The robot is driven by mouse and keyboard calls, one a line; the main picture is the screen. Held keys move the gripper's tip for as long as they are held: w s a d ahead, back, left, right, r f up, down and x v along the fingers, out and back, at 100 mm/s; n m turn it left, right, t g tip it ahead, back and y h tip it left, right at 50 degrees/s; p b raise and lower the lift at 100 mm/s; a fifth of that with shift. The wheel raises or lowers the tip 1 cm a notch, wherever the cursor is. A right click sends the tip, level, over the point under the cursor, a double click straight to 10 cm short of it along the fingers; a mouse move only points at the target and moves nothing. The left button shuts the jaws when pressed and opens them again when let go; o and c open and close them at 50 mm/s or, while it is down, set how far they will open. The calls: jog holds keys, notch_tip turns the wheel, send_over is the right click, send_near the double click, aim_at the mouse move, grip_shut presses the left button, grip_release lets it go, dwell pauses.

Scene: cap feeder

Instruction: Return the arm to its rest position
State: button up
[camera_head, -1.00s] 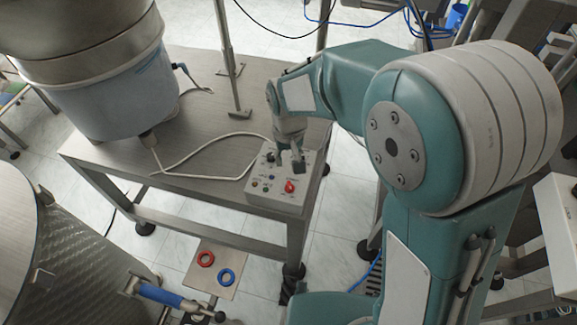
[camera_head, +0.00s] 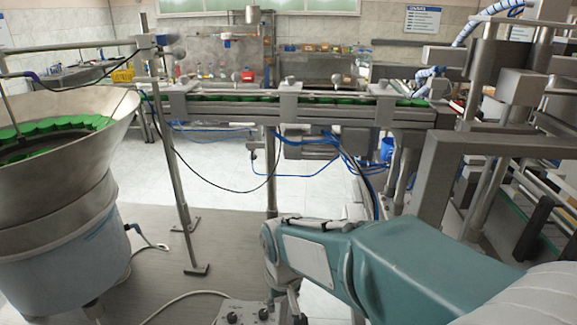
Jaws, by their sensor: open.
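My teal and grey arm reaches in from the lower right, stretched out toward the left. My gripper (camera_head: 286,308) hangs from its end at the bottom of the view, beside the grey control box (camera_head: 243,313). Its fingertips are at or below the bottom edge, so whether they touch the box cannot be seen. The gripper is open, and no object shows in it. Only the box's upper part, with dark knobs, shows.
A feeder bowl (camera_head: 62,185) with green caps stands at left on the metal table (camera_head: 160,270). A conveyor rail (camera_head: 330,112) with green caps crosses above and beyond my arm. A thin upright post (camera_head: 178,190) and machine frames (camera_head: 480,160) at right are obstacles.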

jog(key=s+d+r+m+t, duration=0.2)
jog(key=s+d+r, duration=0.3)
jog(key=s+d, duration=0.2)
jog(key=s+d+r+m+t, duration=0.2)
jog(key=s+d+r, duration=0.2)
jog(key=s+d, duration=0.3)
jog(key=d, duration=0.3)
jog(key=shift+r+h, duration=0.3)
jog(key=shift+r, duration=0.1)
